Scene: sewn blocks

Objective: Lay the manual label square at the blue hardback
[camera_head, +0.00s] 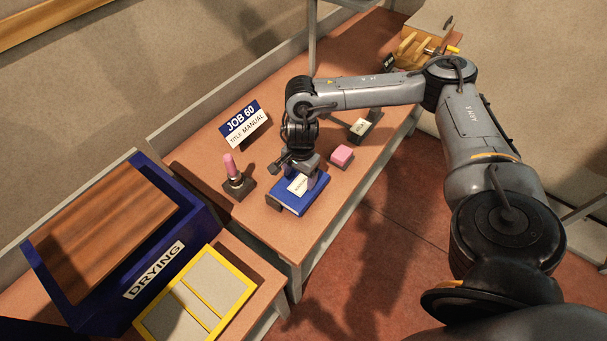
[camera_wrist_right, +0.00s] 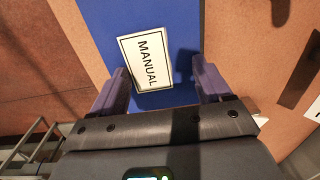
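The blue hardback (camera_head: 290,207) lies on the table below my right gripper (camera_head: 299,180). The white manual label (camera_head: 299,185) lies over its cover. In the right wrist view, the label (camera_wrist_right: 146,60), printed MANUAL, is turned a little against the edges of the blue cover (camera_wrist_right: 150,15). My right gripper (camera_wrist_right: 162,80) is open, with its purple fingers apart on either side of the label's near end. A clear gap shows between the label and the right-hand finger. Whether the label lies fully flat on the cover is hard to tell. My left gripper is not in view.
A pink block (camera_head: 341,156) sits right of the book. A pink-topped stamp (camera_head: 231,170) stands left of it, before the JOB 60 sign (camera_head: 243,126). A labelled dark block (camera_head: 361,127) is farther back. The DRYING box (camera_head: 188,216) and yellow-framed tray (camera_head: 243,272) are front left.

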